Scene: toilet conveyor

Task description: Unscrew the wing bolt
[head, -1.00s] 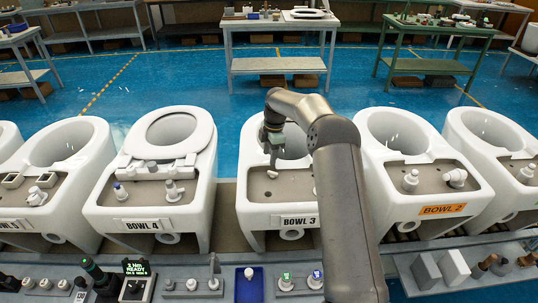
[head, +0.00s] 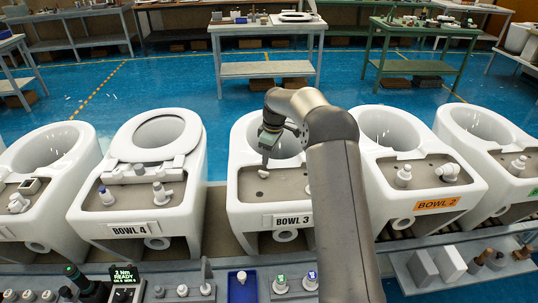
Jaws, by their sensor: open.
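My gripper (head: 265,161) points down over the grey rear deck (head: 246,189) of the bowl labelled BOWL 3 (head: 235,214). A small pale piece (head: 263,174), which may be the wing bolt, is on that deck right below the fingertips. It is too small to make out wings, and I cannot tell whether the fingers touch it or surround it. The gripper is open. My forearm hides the right part of this deck and bowl.
BOWL 4 (head: 88,208) with a seat stands to the left, BOWL 2 (head: 468,208) to the right; both carry upright fittings. A front shelf holds a lit "2 Nm READY" display (head: 125,275), a blue tray (head: 253,287) and several fittings. Workbenches stand far behind.

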